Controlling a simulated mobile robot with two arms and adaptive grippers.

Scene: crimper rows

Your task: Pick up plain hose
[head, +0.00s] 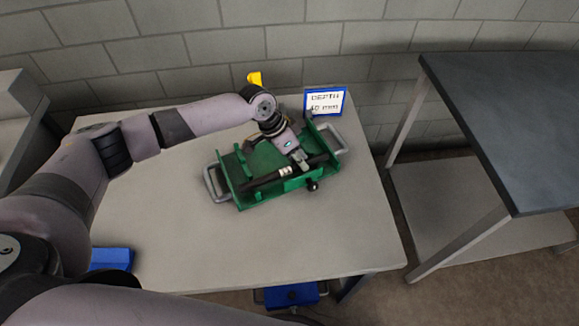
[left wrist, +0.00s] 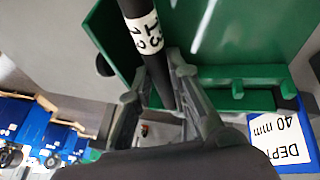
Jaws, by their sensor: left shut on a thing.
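A black hose (head: 262,180) lies across the green tray (head: 237,177) on the light table. It has a white band with dark printed marks, clear in the left wrist view on the hose (left wrist: 137,22). My left gripper (head: 301,162) reaches down over the tray and is shut on the hose. In the left wrist view the two fingers (left wrist: 157,92) stand on either side of the hose, which runs between them. The fingers hide part of it. I cannot tell whether the hose is clear of the tray. My right gripper is not in view.
A sign reading DEPTH 40 mm (head: 325,102) stands behind the tray. The tray has grey handles (head: 213,184) and a black knob (head: 312,185). A blue object (head: 110,257) sits at the near left. A dark-topped table (head: 510,120) stands to the right. The table front is clear.

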